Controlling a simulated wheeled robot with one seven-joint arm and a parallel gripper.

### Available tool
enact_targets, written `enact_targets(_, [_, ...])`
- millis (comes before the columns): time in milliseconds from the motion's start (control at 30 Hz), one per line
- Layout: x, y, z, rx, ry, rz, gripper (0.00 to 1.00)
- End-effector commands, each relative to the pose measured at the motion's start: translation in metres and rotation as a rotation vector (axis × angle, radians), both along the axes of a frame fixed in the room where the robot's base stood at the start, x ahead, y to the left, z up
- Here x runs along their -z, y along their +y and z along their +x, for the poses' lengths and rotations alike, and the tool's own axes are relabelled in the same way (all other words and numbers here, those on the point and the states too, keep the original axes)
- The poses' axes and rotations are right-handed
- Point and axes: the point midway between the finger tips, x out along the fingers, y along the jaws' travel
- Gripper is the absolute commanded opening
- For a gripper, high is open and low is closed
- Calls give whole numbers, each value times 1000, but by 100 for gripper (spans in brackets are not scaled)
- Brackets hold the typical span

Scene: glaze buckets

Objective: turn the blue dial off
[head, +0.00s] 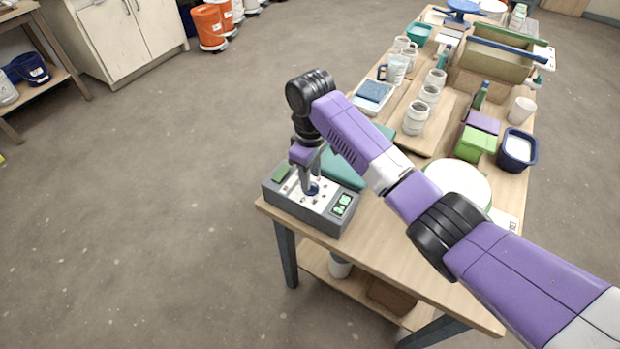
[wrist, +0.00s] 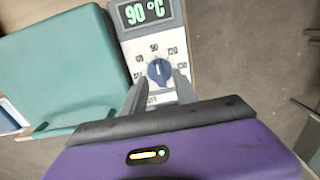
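The control box (head: 290,208) is grey with a pale top panel and stands at the near left corner of the wooden table. In the wrist view the blue dial (wrist: 159,70) sits on the panel with a scale around it, its pointer mark toward the top near 90. The box's display (wrist: 144,11) reads 90 °C in green. My gripper (head: 311,187) points down over the dial, and its fingers (wrist: 158,92) stand apart, one on each side of the dial's lower part. I cannot tell whether they touch it. The dial (head: 312,190) is partly hidden by the fingers in the head view.
A teal lidded block (wrist: 60,65) lies right beside the box. The table (head: 385,235) also holds several pale jars (head: 416,118), a white round disc (head: 458,183), a green box (head: 475,144) and a dark blue tub (head: 517,150). Floor is clear left of the table.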

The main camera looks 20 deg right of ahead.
Motion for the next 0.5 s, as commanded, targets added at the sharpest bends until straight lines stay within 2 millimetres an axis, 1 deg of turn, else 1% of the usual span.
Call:
enact_targets(33, [7, 0, -1, 0, 4, -1, 35])
enact_targets(100, [14, 0, -1, 0, 3, -1, 35])
enact_targets(200, [22, 0, 0, 0, 1, 0, 35])
enact_targets(500, [26, 0, 0, 0, 0, 0, 35])
